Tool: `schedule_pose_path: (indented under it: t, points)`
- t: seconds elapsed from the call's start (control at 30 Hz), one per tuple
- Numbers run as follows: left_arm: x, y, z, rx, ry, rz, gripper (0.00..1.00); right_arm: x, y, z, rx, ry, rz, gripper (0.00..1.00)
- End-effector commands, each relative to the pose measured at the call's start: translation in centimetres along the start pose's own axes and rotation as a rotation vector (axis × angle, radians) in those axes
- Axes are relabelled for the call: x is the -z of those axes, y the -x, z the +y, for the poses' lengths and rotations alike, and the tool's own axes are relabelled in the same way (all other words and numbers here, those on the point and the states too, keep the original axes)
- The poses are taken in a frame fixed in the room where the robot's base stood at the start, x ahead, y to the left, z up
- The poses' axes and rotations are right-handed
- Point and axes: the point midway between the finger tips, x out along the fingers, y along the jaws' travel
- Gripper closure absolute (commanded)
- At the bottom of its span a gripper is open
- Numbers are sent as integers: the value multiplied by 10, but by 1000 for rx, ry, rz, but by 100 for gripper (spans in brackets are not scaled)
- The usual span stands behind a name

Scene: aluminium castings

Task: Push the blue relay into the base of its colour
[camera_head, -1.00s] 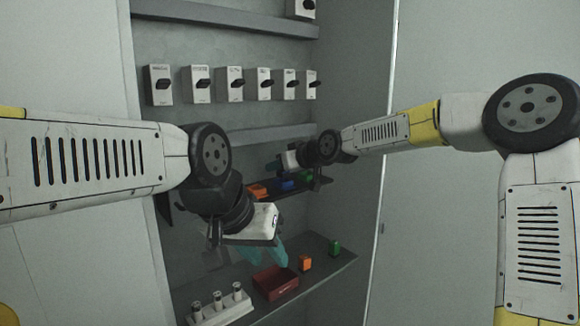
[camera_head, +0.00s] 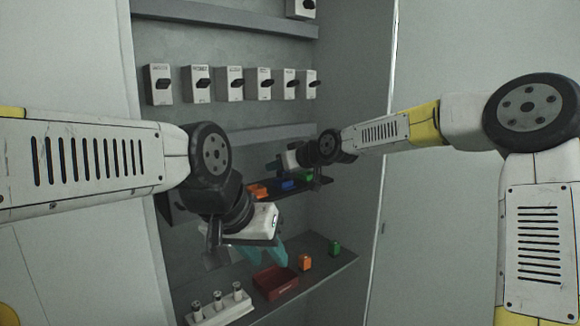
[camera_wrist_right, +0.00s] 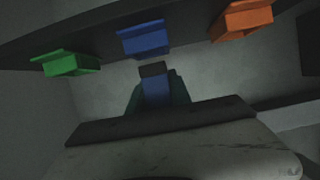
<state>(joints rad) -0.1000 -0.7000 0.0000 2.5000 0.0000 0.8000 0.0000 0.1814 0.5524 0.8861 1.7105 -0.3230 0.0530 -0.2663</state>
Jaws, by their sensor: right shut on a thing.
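My right gripper (camera_wrist_right: 158,92) is shut on the blue relay (camera_wrist_right: 156,92), which has a dark end, as the right wrist view shows. The blue base (camera_wrist_right: 143,38) is just beyond the relay in that view, with a small gap seen between them. In the head view the blue base (camera_head: 288,185) sits on the middle shelf, below my right gripper (camera_head: 274,165). The relay cannot be made out there. My left gripper (camera_head: 262,252) hangs above the lower shelf, and its finger gap is unclear.
A green base (camera_wrist_right: 65,63) and an orange base (camera_wrist_right: 240,20) flank the blue one. The lower shelf (camera_head: 325,272) holds an orange relay (camera_head: 305,263), a green relay (camera_head: 334,249), a red tray (camera_head: 276,283) and a white rack (camera_head: 222,308). Switch boxes (camera_head: 230,84) line the back wall.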

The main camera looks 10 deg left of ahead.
Motion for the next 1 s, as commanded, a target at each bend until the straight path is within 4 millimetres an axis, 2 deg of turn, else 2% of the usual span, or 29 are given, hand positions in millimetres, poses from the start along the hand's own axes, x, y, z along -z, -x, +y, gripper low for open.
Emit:
schedule_pose_path:
  t: [1.0]
  points:
    - [0, 0, 0, 0, 0, 0, 64, -23, -10, 0, 0, 0, 0, 100]
